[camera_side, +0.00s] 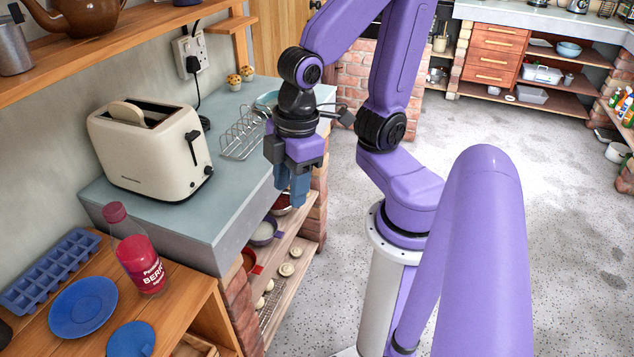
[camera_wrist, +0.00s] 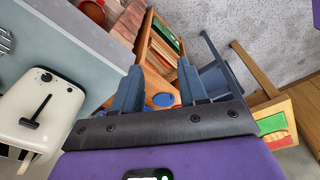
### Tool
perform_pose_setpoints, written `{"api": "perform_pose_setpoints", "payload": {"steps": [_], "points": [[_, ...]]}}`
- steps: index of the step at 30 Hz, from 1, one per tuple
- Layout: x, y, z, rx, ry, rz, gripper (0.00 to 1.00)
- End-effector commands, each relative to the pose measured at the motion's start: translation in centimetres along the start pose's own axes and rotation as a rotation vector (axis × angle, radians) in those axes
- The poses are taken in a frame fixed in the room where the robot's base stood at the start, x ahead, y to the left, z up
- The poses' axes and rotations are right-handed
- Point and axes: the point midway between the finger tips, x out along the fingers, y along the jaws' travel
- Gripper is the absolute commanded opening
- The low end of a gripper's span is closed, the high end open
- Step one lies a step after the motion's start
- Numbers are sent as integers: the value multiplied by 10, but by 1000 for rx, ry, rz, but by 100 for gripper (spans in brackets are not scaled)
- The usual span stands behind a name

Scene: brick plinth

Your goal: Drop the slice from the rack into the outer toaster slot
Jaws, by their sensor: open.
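The cream toaster (camera_side: 150,160) stands on the grey-blue worktop, with its black lever on the right end. A pale bread slice (camera_side: 125,113) stands in its top, partly sunk in a slot; I cannot tell clearly which slot. The wire rack (camera_side: 243,133) is behind and right of the toaster and shows no slice in its visible part. My gripper (camera_side: 292,188) points down beyond the worktop's right edge, apart from toaster and rack. In the wrist view, the open gripper (camera_wrist: 159,66) has nothing between its fingers, and the toaster (camera_wrist: 42,112) is at the left.
A red-capped bottle (camera_side: 142,262), a blue plate (camera_side: 82,306) and a blue ice tray (camera_side: 50,270) are on the wooden table in front. Two muffins (camera_side: 240,78) and a teal dish (camera_side: 267,100) are at the worktop's back. A wooden shelf (camera_side: 130,40) overhangs the left side.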

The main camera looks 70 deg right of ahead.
Motion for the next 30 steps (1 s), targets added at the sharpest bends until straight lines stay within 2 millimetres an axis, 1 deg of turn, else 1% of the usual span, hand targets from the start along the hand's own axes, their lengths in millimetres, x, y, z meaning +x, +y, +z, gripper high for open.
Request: {"api": "perform_pose_setpoints", "payload": {"steps": [1,3,6,9,30], "points": [[-1,-8,10,-29,-21,-12,43],[-2,-17,21,-61,-46,-25,43],[-4,-24,31,-89,-70,-37,43],[-4,-27,35,-103,-80,-42,43],[-4,-28,35,-104,-80,-43,43]]}}
